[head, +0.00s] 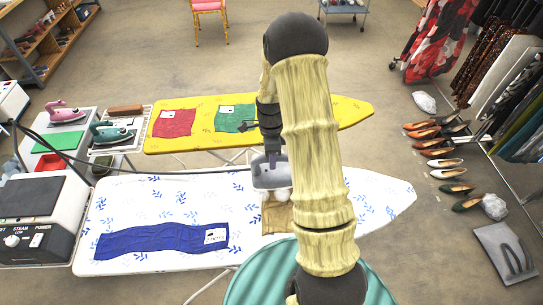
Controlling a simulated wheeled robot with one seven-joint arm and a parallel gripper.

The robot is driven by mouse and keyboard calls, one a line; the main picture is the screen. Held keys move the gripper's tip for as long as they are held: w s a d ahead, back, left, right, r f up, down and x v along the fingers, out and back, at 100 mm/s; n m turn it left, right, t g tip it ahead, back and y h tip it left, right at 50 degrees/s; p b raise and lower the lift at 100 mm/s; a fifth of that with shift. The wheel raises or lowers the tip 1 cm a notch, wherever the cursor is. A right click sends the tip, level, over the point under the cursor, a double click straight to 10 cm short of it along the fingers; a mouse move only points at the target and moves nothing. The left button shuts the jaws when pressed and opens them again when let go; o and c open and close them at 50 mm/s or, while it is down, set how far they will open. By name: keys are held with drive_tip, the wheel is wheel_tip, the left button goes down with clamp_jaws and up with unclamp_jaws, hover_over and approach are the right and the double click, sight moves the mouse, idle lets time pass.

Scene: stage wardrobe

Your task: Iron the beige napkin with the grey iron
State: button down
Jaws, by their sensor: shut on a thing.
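The grey iron (265,178) is over the white ironing board with blue leaves (130,195), just left of my arm. My gripper (273,158) is shut on it from above; my arm hides part of the hand. The beige napkin (276,219) lies on the same board, directly below the iron in the picture. My arm covers its right side.
A blue cloth (160,240) lies at the board's near left. Behind stands a yellow board (300,112) with a red cloth (174,123) and a green cloth (235,118). Pink (64,112) and teal (108,132) irons stand left. Several shoes (446,163) line the floor right.

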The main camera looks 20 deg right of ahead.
sight(254, 162)
drive_tip(key=shift+f, duration=0.4)
drive_tip(key=shift+a+n+b, duration=0.3)
drive_tip(key=shift+n+b, duration=0.1)
drive_tip(key=shift+n, duration=0.4)
drive_tip(key=a+n, duration=0.1)
drive_tip(key=n, duration=0.1)
drive_tip(key=a+n+h+b, duration=0.1)
drive_tip(key=n, duration=0.1)
drive_tip(key=n+b, duration=0.1)
drive_tip(key=n, duration=0.1)
drive_tip(key=shift+w+a+r+t, duration=0.25)
drive_tip(key=shift+a+t, duration=0.05)
drive_tip(key=shift+a, duration=0.1)
drive_tip(key=n, duration=0.2)
drive_tip(key=a+n+b, duration=0.1)
drive_tip(key=n, duration=0.1)
drive_tip(key=a+n+h, duration=0.1)
drive_tip(key=n, duration=0.1)
drive_tip(key=shift+w+a+r, duration=0.15)
drive_tip(key=shift+a+r, duration=0.05)
drive_tip(key=shift+r, duration=0.05)
drive_tip(key=n, duration=0.1)
drive_tip(key=a+n+b, duration=0.1)
drive_tip(key=n+t, duration=0.1)
drive_tip(key=n, duration=0.1)
drive_tip(key=shift+a+r+h, duration=0.3)
drive_tip(key=shift+r+h, duration=0.05)
drive_tip(key=shift+h, duration=0.05)
